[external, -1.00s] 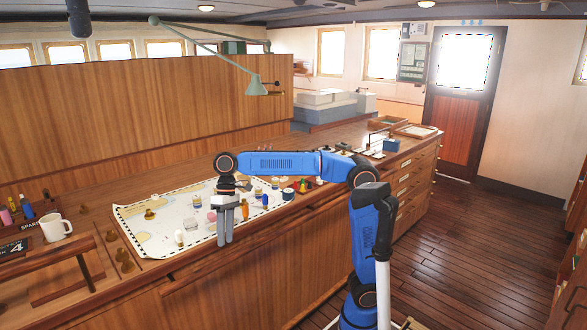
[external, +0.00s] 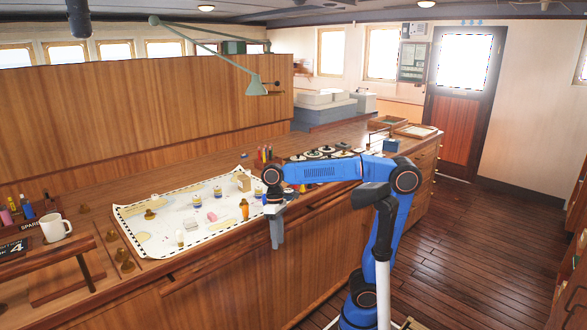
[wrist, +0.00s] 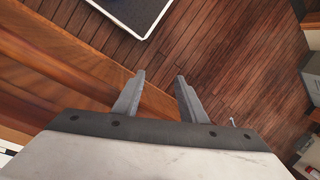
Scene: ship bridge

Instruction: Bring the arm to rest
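My gripper (external: 276,242) hangs pointing down in the external view, at the front edge of the wooden chart counter (external: 215,262), close to the right end of the chart (external: 165,222). In the wrist view my gripper (wrist: 157,85) shows two grey fingers spread apart with nothing between them. Below them are the counter's wooden front at left and the plank floor (wrist: 215,45). My blue arm reaches left from its upright column, bent at the elbow.
Small bottles and jars stand on the chart, among them an orange bottle (external: 244,208). A white mug (external: 56,228) stands at the left. A row of round dark-rimmed items (external: 318,154) lies behind my arm. The floor at right (external: 470,250) is clear.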

